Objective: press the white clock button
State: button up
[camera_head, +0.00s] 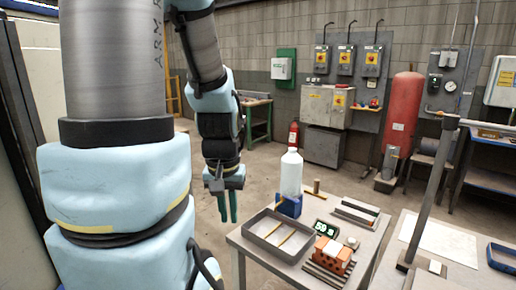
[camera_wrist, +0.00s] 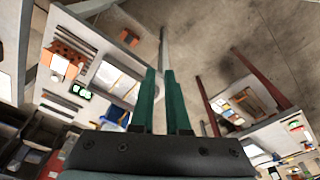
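A small dark digital clock (camera_head: 325,228) with lit green-white digits stands on the near table. A small white round piece (camera_head: 352,243) sits just right of it; I cannot tell whether this is the clock's button. The clock also shows small in the wrist view (camera_wrist: 83,93), at the left, with its digits lit. My gripper (camera_head: 228,219) hangs with its green fingers pointing down, left of the table and apart from the clock.
On the table (camera_head: 262,274) are a grey tray (camera_head: 252,228) with sticks, a white bottle (camera_head: 291,172) in a blue holder (camera_head: 289,206), and an orange hollow brick (camera_head: 333,252) on a dark rack. A metal post (camera_head: 429,195) stands right. Floor left of the table is clear.

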grip_shut()
dwell(0.8)
